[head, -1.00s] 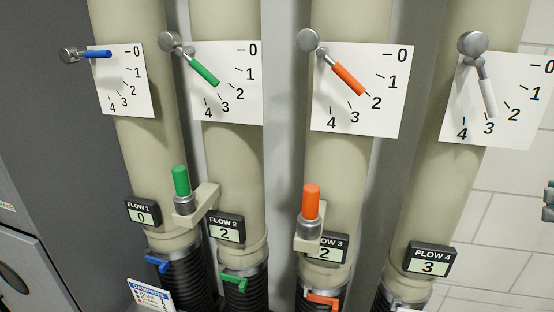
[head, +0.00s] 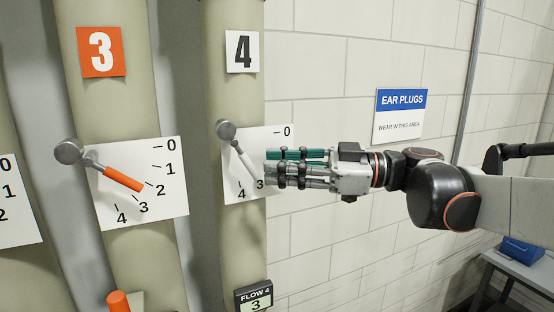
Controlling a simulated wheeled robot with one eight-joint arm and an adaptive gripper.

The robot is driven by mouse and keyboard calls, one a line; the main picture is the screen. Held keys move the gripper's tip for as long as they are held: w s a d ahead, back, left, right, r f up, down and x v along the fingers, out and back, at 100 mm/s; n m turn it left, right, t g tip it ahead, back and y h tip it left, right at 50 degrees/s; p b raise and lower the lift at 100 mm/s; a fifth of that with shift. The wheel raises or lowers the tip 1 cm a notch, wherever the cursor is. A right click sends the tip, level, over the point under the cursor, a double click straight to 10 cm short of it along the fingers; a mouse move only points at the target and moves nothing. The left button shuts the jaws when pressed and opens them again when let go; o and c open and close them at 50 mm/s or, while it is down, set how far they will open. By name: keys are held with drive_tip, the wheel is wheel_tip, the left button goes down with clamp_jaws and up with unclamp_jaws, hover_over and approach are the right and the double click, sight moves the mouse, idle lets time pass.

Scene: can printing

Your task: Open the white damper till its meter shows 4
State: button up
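The white damper handle (head: 246,163) is on the pipe labelled 4, in front of its white dial plate. It slants down to the right and points near the 3 mark. The Flow 4 meter (head: 256,304) at the bottom edge reads 3. My gripper (head: 268,168) points left from the right side, with its fingertips close to the right of the handle in the picture. It covers part of the dial around the 1 and 2 marks. I see no clear contact with the handle. The fingers look close together, but their opening is not clear from this angle.
An orange peg (head: 119,302) stands at the bottom. An ear plugs sign (head: 400,115) hangs on the white wall behind my arm. A blue object (head: 521,252) lies on a table at right.

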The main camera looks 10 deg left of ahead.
sight(239, 151)
drive_tip(key=shift+a+p, duration=0.35)
drive_tip(key=shift+a, duration=1.75)
clamp_jaws()
